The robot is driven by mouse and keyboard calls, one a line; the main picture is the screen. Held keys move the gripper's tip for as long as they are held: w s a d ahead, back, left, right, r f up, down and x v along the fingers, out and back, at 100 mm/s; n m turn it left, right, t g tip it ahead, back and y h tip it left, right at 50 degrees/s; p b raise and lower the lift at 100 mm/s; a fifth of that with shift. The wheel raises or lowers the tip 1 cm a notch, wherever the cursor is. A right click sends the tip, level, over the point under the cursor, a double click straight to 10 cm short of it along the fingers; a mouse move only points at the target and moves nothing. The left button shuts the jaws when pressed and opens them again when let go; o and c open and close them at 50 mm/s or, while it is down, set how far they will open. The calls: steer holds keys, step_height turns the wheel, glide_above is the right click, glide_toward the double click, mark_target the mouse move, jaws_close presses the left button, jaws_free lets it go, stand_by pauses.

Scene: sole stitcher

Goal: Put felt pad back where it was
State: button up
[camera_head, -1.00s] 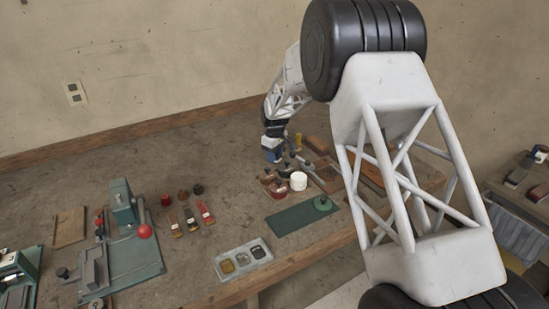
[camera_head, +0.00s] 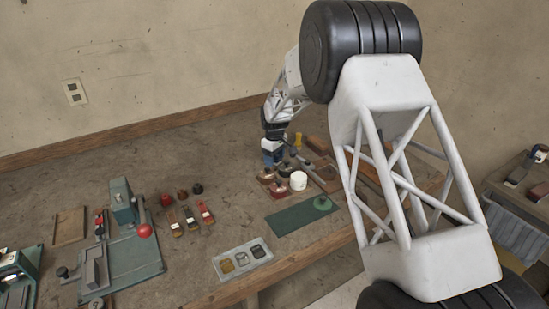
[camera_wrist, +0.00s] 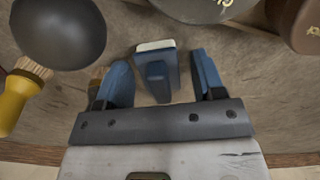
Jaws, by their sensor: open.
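My gripper (camera_wrist: 159,62) is open in the wrist view, with one blue finger on each side. Between the fingers stands a small blue block with a pale strip along its top (camera_wrist: 155,46), which may be the felt pad. Gaps show on both sides of it, so it is not gripped. In the head view my gripper (camera_head: 271,157) is low at the back of the bench, by a cluster of pots. The block cannot be made out there. A green round piece (camera_head: 323,203) lies on a green mat (camera_head: 292,220) in front of the pots.
A white pot (camera_head: 298,181) and a red pot (camera_head: 278,190) stand close in front of my gripper. The wrist view shows a black ball (camera_wrist: 58,30), a yellow-handled brush (camera_wrist: 16,90) and a brown object (camera_wrist: 298,22) nearby. A grey tray (camera_head: 242,260) lies at the front edge.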

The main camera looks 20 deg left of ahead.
mark_target(276, 155)
steer(key=shift+r, duration=0.1)
step_height(276, 155, up, 12)
stand_by(0.8)
stand_by(0.4)
stand_by(0.3)
steer(key=s+d+r+m, duration=0.2)
steer(key=s+d+r, duration=0.4)
steer(key=s+d, duration=0.3)
steer(key=s+d+r+m+t, duration=0.1)
steer(key=s+d+r+m, duration=0.2)
steer(key=s+d+r, duration=0.6)
steer(key=s+d+r+m, duration=0.25)
steer(key=s+d, duration=0.35)
steer(key=d, duration=0.5)
steer(key=s+d+f+m, duration=0.1)
steer(key=s+d, duration=0.4)
steer(key=s, duration=0.5)
steer(key=s+d+f+m+t, duration=0.1)
steer(key=s+d, duration=0.4)
steer(key=s, duration=0.5)
steer(key=s+d+f+m, duration=0.2)
steer(key=s+d+m, duration=0.2)
steer(key=s, duration=0.7)
steer(key=shift+d+f+t, duration=0.25)
steer(key=shift+d+t, duration=0.05)
steer(key=shift+d, duration=0.15)
